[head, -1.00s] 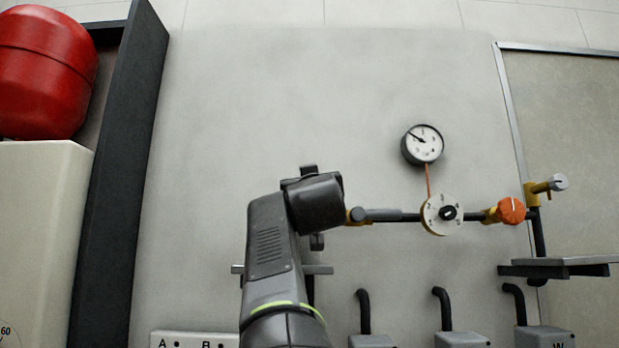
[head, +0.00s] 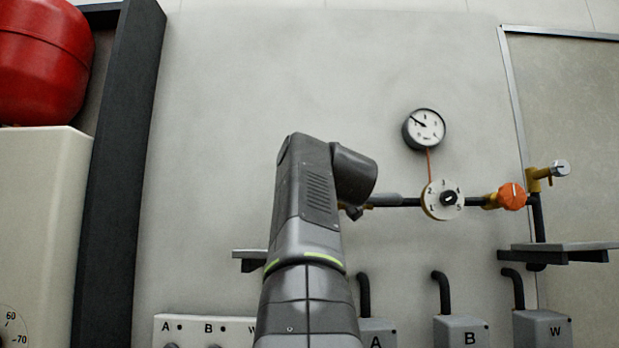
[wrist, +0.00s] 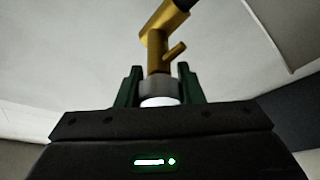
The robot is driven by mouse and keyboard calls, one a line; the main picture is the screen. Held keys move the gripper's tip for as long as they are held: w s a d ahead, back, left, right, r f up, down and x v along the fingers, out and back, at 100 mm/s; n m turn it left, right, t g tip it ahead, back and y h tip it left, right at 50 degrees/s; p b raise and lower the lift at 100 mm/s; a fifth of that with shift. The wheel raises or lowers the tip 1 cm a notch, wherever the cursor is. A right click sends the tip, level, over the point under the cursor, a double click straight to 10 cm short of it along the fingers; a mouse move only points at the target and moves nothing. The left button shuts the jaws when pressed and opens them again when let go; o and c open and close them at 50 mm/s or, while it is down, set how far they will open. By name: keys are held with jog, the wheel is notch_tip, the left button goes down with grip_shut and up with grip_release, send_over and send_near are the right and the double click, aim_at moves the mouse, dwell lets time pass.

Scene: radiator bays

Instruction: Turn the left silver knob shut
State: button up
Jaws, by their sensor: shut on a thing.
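In the wrist view my gripper (wrist: 159,84) has its green fingers on both sides of a silver knob (wrist: 158,101), shut on it. The knob sits on the end of a brass valve body (wrist: 158,50) with a small side stub. In the head view my own arm hides the gripper and this left knob. Another silver knob (head: 561,167) on a brass valve stands at the far right, apart from my arm. I cannot tell from these views how far the held knob is turned.
On the dark pipe right of my arm are a numbered white dial (head: 441,200) and an orange knob (head: 512,196). A gauge (head: 424,129) hangs above. Grey boxes A (head: 376,335), B (head: 461,332) and W (head: 543,329) stand below. A shelf (head: 565,247) juts out right.

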jog(key=shift+n+g+y+b, duration=0.3)
jog(key=shift+n+g+y, duration=0.35)
jog(key=shift+n, duration=1.35)
jog(key=o, duration=0.9)
jog(key=shift+o, duration=0.2)
jog(key=shift+f, duration=0.1)
jog(key=b+v, duration=0.5)
jog(key=v, duration=0.8)
jog(key=shift+s, duration=0.45)
jog(key=shift+w, duration=0.1)
